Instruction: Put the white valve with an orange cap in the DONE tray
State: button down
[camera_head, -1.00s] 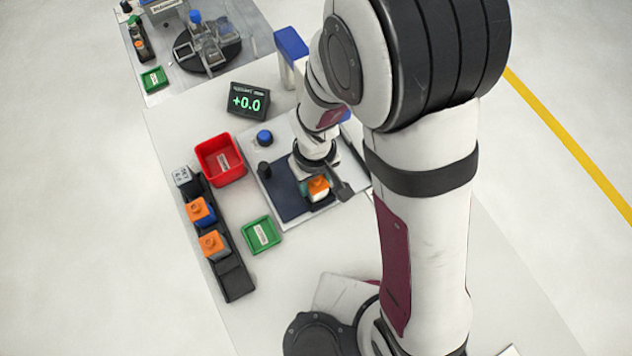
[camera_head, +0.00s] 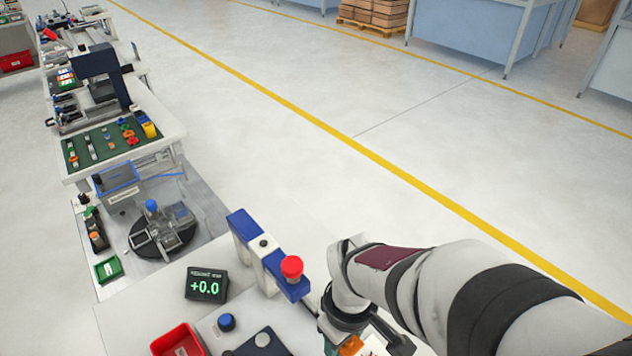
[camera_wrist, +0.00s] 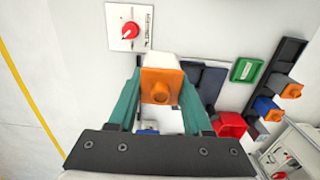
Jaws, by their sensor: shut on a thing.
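My gripper (camera_wrist: 160,82) shows in the wrist view with its two teal fingers closed on the sides of a valve with an orange cap (camera_wrist: 159,87). A little of its pale body shows beyond the cap. In the head view, the orange cap (camera_head: 351,346) and part of my gripper (camera_head: 340,346) show at the bottom edge, mostly cut off. A green tray (camera_wrist: 246,70) and a red tray (camera_wrist: 229,125) lie to the right of the valve in the wrist view. Their labels cannot be read. The red tray (camera_head: 178,342) is also partly in the head view.
A panel with a red knob (camera_wrist: 130,29) lies beyond the gripper. A display reading +0.0 (camera_head: 206,285) and a blue-and-white post fixture with a red button (camera_head: 291,267) stand on the bench near my arm.

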jog(key=s+a+f, duration=0.2)
jog(key=s+a, duration=0.2)
jog(key=a, duration=0.2)
jog(key=s+a+f, duration=0.3)
jog(key=s+a, duration=0.1)
jog(key=a, duration=0.2)
jog(key=s+a+f, duration=0.2)
jog(key=s+a, duration=0.2)
jog(key=a, duration=0.2)
jog(key=shift+s+a+f, duration=0.2)
jog(key=shift+s+f, duration=0.1)
notch_tip(320, 180, down, 3)
jog(key=shift+a+f, duration=0.1)
jog(key=shift+f, duration=0.45)
jog(key=shift+f, duration=0.15)
jog(key=shift+c, duration=1.6)
grip_release()
